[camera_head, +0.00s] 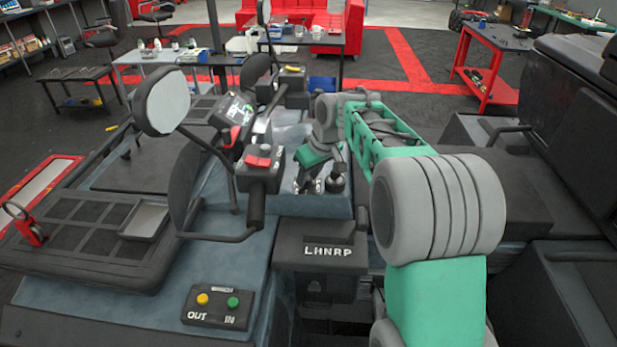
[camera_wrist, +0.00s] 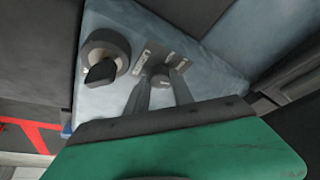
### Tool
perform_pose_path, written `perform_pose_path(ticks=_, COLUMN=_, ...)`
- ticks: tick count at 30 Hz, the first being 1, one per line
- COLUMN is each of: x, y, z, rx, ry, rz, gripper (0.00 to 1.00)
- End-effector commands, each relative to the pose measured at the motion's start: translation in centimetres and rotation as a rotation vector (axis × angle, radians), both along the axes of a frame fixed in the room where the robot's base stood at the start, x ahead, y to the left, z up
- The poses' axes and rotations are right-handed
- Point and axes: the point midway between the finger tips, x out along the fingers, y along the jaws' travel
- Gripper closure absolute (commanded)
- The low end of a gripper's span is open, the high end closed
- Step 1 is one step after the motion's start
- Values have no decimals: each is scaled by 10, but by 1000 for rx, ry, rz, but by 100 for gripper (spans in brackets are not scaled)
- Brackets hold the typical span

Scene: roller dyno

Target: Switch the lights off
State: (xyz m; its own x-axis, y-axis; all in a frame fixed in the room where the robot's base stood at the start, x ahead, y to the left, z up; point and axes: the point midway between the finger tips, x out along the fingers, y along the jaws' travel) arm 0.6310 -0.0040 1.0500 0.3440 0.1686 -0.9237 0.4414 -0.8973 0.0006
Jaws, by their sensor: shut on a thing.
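My gripper (camera_wrist: 158,88) reaches down to a blue-grey panel (camera_wrist: 215,70). In the wrist view its two dark fingers stand on either side of a small grey switch (camera_wrist: 159,79) and are closed on it. A dark label plate (camera_wrist: 160,58) lies just beyond the switch; its lettering is too small to read. A round grey rotary knob (camera_wrist: 104,62) with a black handle is to the left, apart from the fingers. In the head view my gripper (camera_head: 318,180) is low over the panel; the switch itself is hard to make out there. I cannot tell the switch's position.
A red-switched handlebar control (camera_head: 260,165) and a round mirror (camera_head: 162,102) are left of my arm. An OUT/IN button box (camera_head: 217,305) is at front left. Black seats (camera_head: 575,130) are at right.

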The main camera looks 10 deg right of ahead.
Motion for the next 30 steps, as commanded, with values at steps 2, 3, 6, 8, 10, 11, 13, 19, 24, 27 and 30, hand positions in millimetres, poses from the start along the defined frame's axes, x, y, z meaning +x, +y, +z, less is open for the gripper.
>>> perform_pose_path(ticks=2, x=0, y=2, z=-3, rx=0, ry=-1, rz=-56, gripper=100)
perform_pose_path(ticks=3, x=0, y=2, z=-2, rx=0, ry=-1, rz=-87, gripper=100)
perform_pose_path(ticks=6, x=-1, y=2, z=-2, rx=0, ry=-1, rz=-154, gripper=100)
perform_pose_path(ticks=8, x=-1, y=2, z=-2, rx=0, ry=0, rz=-188, gripper=100)
perform_pose_path(ticks=10, x=-1, y=3, z=-1, rx=1, ry=0, rz=-224, gripper=100)
perform_pose_path(ticks=11, x=-1, y=3, z=-1, rx=0, ry=0, rz=-237, gripper=100)
perform_pose_path(ticks=13, x=-1, y=3, z=-1, rx=1, ry=0, rz=-264, gripper=100)
perform_pose_path(ticks=19, x=-1, y=3, z=0, rx=1, ry=1, rz=-306, gripper=100)
perform_pose_path(ticks=24, x=-1, y=3, z=0, rx=1, ry=1, rz=-316, gripper=100)
perform_pose_path(ticks=27, x=-1, y=2, z=0, rx=1, ry=2, rz=-315, gripper=100)
perform_pose_path(ticks=30, x=-1, y=2, z=0, rx=1, ry=1, rz=-314, gripper=100)
